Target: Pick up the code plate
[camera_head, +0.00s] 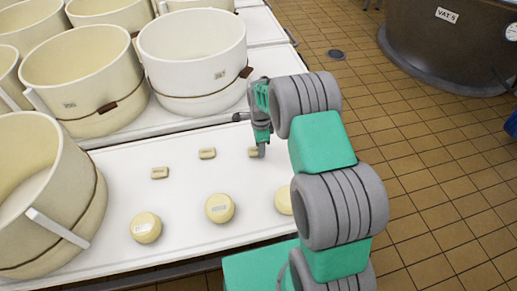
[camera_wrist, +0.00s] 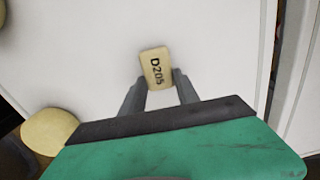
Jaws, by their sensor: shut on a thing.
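A small beige code plate (camera_wrist: 156,68) marked D205 sits between the fingertips of my gripper (camera_wrist: 159,88) in the wrist view. The fingers are shut on its near part, and its far end sticks out past them. In the head view, the same plate (camera_head: 253,153) shows at the left of my gripper (camera_head: 261,152), low at the white table, partly hidden by the fingers. I cannot tell whether it touches the table. Two similar code plates, one in the middle (camera_head: 207,153) and one at the left (camera_head: 159,172), lie on the table.
The white table (camera_head: 120,160) bears several round yellowish cheeses, one in the middle (camera_head: 219,208). Large cream tubs, one at the back (camera_head: 193,45) and one at the left (camera_head: 85,65), stand close by. A dark vat (camera_head: 440,40) stands beyond the tiled floor.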

